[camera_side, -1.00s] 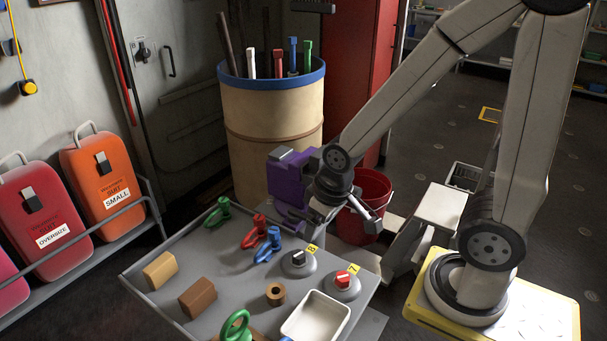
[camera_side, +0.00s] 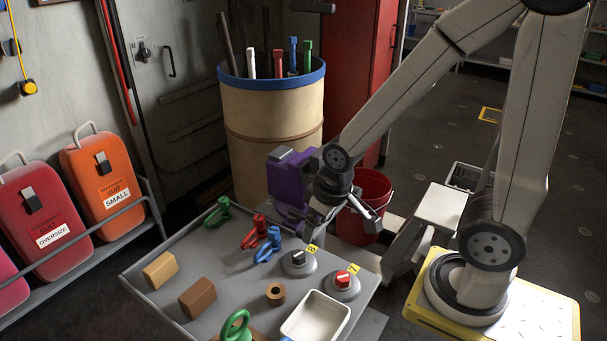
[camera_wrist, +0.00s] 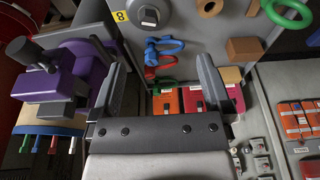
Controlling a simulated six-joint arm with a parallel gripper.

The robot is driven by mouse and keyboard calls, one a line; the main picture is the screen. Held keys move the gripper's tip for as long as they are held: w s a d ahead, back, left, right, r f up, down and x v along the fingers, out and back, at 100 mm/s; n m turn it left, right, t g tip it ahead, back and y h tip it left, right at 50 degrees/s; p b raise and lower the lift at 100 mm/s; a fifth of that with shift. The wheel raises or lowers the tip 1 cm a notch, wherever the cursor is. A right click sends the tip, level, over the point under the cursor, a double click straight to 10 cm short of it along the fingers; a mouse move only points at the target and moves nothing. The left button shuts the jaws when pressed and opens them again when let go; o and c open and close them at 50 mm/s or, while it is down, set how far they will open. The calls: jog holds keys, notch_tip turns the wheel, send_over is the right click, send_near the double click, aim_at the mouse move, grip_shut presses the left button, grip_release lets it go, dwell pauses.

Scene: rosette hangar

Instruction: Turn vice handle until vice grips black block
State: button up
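The purple vice (camera_side: 288,190) stands at the far edge of the grey table, beside my gripper (camera_side: 345,212). It has a grey top part (camera_side: 291,155). In the wrist view the vice (camera_wrist: 82,66) is at the left, outside my left finger. A dark grey bar with a round end (camera_wrist: 28,52) lies at its far left and looks like the handle. I cannot clearly make out the black block or whether the jaws touch it. My gripper (camera_wrist: 163,65) has its two dark fingers wide apart, with nothing between them. It appears apart from the vice.
The grey table (camera_side: 225,255) bears green, red and blue clamp-like tools, blocks, a ring, two knobs and a white tray (camera_side: 316,316). A tan barrel (camera_side: 270,120) stands behind the vice. A red bucket (camera_side: 371,190) is close to my gripper.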

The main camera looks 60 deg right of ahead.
jog(key=w+d+f, duration=0.1)
jog(key=w+d, duration=0.2)
jog(key=d, duration=0.9)
jog(key=t, duration=0.2)
send_over(358, 189)
jog(key=s, duration=0.3)
jog(key=shift+x, duration=0.8)
jog(key=shift+f, duration=0.2)
jog(key=shift+x, duration=3.7)
jog(key=c, duration=1.3)
